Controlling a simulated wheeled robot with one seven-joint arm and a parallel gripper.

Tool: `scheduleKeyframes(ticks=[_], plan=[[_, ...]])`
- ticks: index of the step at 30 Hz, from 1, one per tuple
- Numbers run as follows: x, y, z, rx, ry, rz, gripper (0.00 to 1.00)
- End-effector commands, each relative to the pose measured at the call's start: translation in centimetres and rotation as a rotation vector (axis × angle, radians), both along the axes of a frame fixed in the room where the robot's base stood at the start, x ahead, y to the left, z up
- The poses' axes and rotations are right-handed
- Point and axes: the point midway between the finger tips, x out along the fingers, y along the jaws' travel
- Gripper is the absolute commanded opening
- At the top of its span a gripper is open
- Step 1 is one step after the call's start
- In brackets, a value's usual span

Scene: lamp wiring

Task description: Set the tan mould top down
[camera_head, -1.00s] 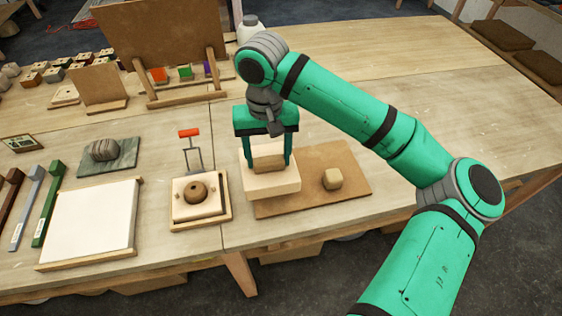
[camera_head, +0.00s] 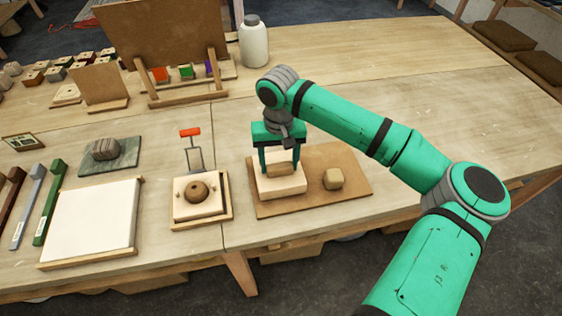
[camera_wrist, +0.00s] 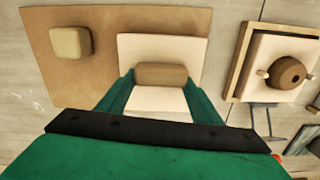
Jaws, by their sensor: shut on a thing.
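The tan mould top is a pale cream block (camera_head: 279,188) with a brown grip (camera_head: 279,170) on its upper face. My gripper (camera_head: 279,168) is shut on the brown grip, one finger on each side. In the wrist view the pale block (camera_wrist: 158,101) and its brown grip (camera_wrist: 161,75) show between my fingers. The block is over the left part of a brown board (camera_head: 345,160). I cannot tell whether it touches the board or hangs just above it.
A small tan lump (camera_head: 333,179) is on the board, right of the block. A tray (camera_head: 229,215) with a pale mould and a brown knob stands left of the board. A white jar (camera_head: 253,45) stands behind. The table right of the board is clear.

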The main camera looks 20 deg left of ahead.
Motion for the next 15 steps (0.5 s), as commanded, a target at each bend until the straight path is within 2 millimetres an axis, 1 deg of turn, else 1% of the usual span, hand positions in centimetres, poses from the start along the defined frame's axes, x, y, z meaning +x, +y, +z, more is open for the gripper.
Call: scheduleKeyframes(ticks=[10, 11, 12, 13, 15], plan=[[0.2, -0.51, -0.2, 0.001, 0.0, -0.01, 0.06], [0.18, -0.55, -0.3, 0.0, 0.0, -0.01, 0.61], [0.2, -0.56, -0.26, 0.0, -0.001, -0.01, 0.71], [0.2, -0.56, -0.26, 0.0, -0.001, -0.01, 0.78], [0.2, -0.57, -0.26, -0.001, 0.0, -0.01, 0.78]])
